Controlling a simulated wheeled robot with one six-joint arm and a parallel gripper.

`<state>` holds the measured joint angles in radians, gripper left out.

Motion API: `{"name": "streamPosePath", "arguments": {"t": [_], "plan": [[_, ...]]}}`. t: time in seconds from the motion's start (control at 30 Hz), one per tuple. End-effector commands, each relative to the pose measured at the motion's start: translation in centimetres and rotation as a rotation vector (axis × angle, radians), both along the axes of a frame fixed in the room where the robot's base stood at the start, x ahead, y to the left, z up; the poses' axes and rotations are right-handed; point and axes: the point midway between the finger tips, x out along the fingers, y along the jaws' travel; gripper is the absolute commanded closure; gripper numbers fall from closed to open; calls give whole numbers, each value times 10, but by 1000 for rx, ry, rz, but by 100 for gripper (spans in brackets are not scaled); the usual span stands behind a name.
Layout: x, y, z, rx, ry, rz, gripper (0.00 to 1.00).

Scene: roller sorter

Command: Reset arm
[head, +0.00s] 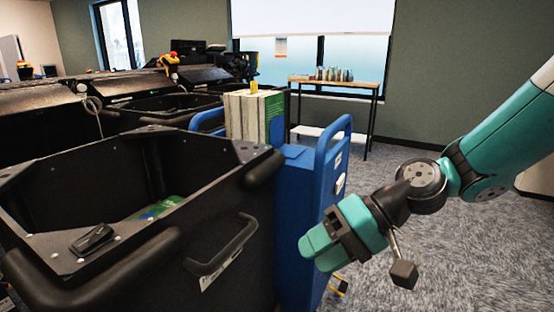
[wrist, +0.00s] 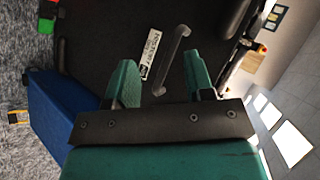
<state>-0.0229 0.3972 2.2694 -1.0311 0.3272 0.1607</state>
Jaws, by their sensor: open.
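My gripper (head: 318,246) is teal and black and hangs at the end of my arm, in front of the blue cart and to the right of the black bin in the head view. In the wrist view, the two teal fingers of my gripper (wrist: 160,82) stand apart with nothing between them. Beyond them is the dark side of the black bin (wrist: 100,40) with its handle (wrist: 172,62) and a white label. My arm reaches in from the right edge of the head view.
The black bin (head: 222,185) fills the lower left and holds a green-blue item (head: 160,208). A blue cart (head: 300,190) carrying several books (head: 254,115) stands beside it. A table (head: 335,82) with small items is by the window. Carpet (head: 470,250) is clear at right.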

Motion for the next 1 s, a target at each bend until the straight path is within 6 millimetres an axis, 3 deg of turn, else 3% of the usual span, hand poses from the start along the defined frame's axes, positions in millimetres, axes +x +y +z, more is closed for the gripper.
{"name": "streamPosePath", "arguments": {"t": [0.03, 0.2, 0.57, 0.63, 0.87, 1.0], "plan": [[-20, -1, 11, -74, -54, 51, 52], [-73, -21, 26, -292, -166, 160, 52], [-142, -71, 39, -565, -296, 241, 52], [-141, -72, 64, -569, -290, 241, 52], [-141, -71, 119, -566, -288, 240, 52], [-141, -71, 163, -566, -288, 239, 52]]}}
